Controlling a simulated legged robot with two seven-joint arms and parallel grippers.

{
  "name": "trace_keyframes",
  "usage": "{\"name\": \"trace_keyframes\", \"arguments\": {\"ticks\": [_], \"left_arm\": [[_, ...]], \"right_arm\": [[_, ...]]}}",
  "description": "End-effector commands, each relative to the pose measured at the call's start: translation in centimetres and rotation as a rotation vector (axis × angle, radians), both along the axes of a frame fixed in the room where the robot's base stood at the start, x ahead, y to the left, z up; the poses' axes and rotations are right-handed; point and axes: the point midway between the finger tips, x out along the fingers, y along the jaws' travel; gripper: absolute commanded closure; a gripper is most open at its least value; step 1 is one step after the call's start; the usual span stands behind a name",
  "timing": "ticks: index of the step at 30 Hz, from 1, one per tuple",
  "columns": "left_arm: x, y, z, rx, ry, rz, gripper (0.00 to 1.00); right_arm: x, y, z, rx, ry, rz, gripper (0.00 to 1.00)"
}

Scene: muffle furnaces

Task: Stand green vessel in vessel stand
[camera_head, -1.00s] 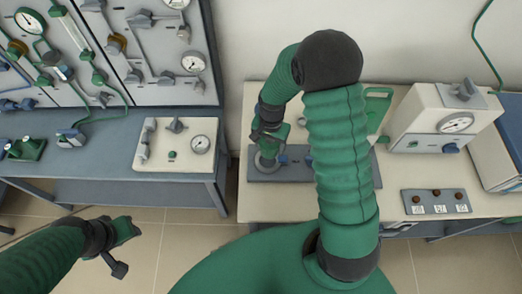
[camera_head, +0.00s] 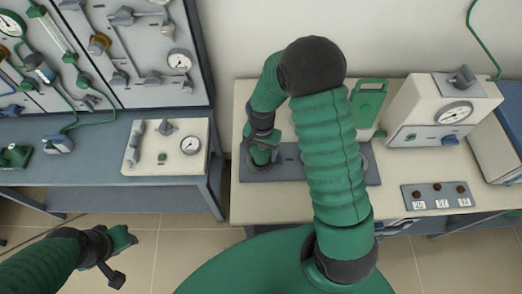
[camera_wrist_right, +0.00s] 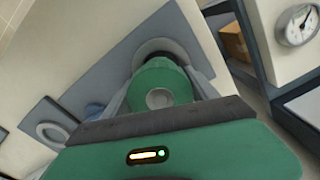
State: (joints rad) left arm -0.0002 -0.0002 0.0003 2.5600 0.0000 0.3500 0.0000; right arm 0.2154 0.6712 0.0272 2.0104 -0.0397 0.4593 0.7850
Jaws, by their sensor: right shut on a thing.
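The green vessel (camera_wrist_right: 162,78) is between the fingers of my right gripper (camera_wrist_right: 163,100) in the right wrist view, its round top facing the camera. The grey vessel stand (camera_head: 289,172) is a flat plate with ring-shaped places on the bench. The vessel is at the stand's left-end ring, whose rim shows behind it in the wrist view; I cannot tell how deep it sits. In the head view my right gripper (camera_head: 262,151) is low over that end, largely hiding the vessel. My left gripper (camera_head: 122,240) hangs empty over the floor, its jaw opening unclear.
A green container with a handle (camera_head: 369,97) stands behind the stand, partly hidden by my right arm. A beige gauge box (camera_head: 437,112) and a small knob panel (camera_head: 437,196) are to the right. An empty ring (camera_wrist_right: 52,131) of the stand shows in the wrist view.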

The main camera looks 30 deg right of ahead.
Motion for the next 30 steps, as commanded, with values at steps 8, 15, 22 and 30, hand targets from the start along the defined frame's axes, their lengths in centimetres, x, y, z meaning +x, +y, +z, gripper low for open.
{"name": "trace_keyframes", "arguments": {"ticks": [8,15,22,30], "left_arm": [[0.0,0.02,0.22,0.0,0.0,0.0,0.64],[0.0,0.02,0.62,0.0,0.0,0.001,0.64],[0.0,0.01,0.62,0.0,0.0,0.0,0.64],[-0.01,0.01,0.6,0.0,0.0,0.0,0.64]], "right_arm": [[0.02,0.33,0.29,-0.002,-0.003,0.001,1.0],[-0.07,0.59,0.49,0.0,-0.001,0.0,1.0],[-0.09,0.71,0.45,0.0,-0.001,0.0,1.0],[-0.08,0.78,0.45,-0.001,-0.002,0.0,1.0]]}}
